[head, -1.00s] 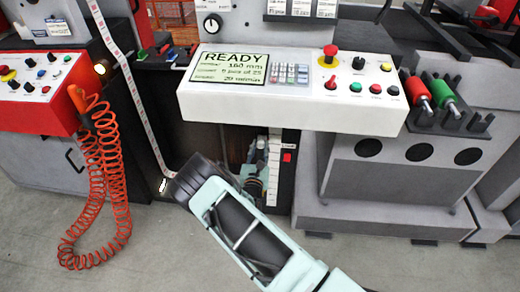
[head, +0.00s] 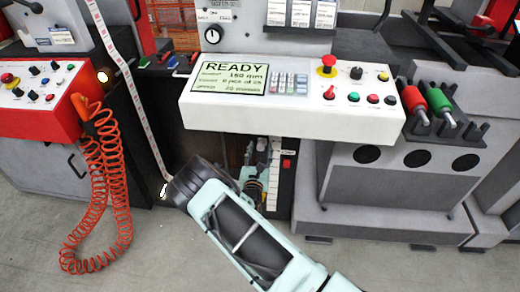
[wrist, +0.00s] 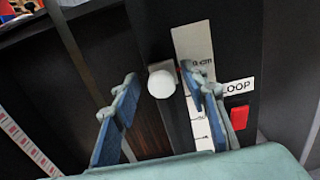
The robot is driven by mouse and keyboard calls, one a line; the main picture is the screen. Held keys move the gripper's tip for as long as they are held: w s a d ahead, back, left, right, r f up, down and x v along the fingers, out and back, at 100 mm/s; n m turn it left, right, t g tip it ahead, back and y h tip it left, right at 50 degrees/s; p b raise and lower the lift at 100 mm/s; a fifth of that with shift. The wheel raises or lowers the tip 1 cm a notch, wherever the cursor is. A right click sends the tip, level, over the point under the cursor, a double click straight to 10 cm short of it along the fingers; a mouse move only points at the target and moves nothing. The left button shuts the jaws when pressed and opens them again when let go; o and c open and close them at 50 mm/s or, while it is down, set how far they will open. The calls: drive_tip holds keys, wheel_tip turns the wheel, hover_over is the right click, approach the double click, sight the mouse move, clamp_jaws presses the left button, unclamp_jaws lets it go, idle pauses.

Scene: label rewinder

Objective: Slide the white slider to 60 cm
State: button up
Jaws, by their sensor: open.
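The white slider (wrist: 162,82) shows in the wrist view as a short, round white knob on a dark vertical panel. My gripper (wrist: 159,76) is open, with one blue-grey finger left of the knob and one right of it. I cannot tell whether either finger touches it. A white scale strip (wrist: 192,42) runs just right of the slider. Its print ends in "cm", but the right finger covers part of it, so the full number is unclear. In the head view the scale strip (head: 273,178) is below the console, and I cannot make out the slider.
A "LOOP" label (wrist: 238,87) and a red block (wrist: 239,117) sit right of the scale. In the head view the white console (head: 290,105) juts out above the strip. An orange coiled hose (head: 95,200) hangs at the left, beside a printed label web (head: 130,85).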

drive_tip(key=s, duration=1.2)
drive_tip(key=shift+a, duration=0.25)
drive_tip(key=shift+w+d+r, duration=0.1)
